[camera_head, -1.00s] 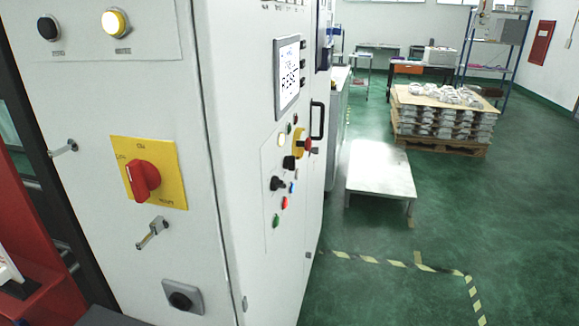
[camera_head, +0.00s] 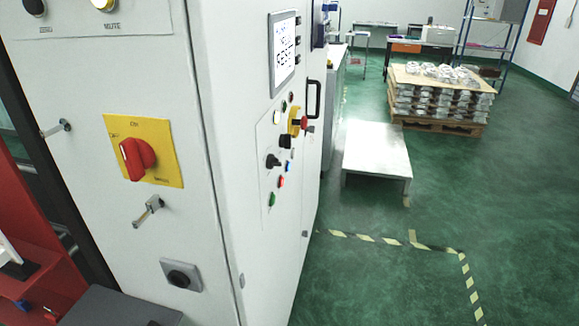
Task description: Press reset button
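The control cabinet (camera_head: 215,180) is tall and white and fills the left and middle of the head view. Its right face carries a panel with several small buttons, among them a green button (camera_head: 271,199), a red button (camera_head: 281,182) and a blue button (camera_head: 288,168). A black rotary switch (camera_head: 273,160) and a red emergency stop on yellow (camera_head: 298,122) sit above them. The left face has two upper buttons, black (camera_head: 35,6) and lit yellow-white (camera_head: 101,4). Their small labels are mostly too small to read; one reads MUTE. Neither gripper is in view.
A large red rotary switch on a yellow plate (camera_head: 143,150) is on the left face. A display (camera_head: 284,55) is above the panel. A low grey platform (camera_head: 378,150) stands right of the cabinet; a pallet of castings (camera_head: 440,98) is behind it. Green floor (camera_head: 510,190) at right is free.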

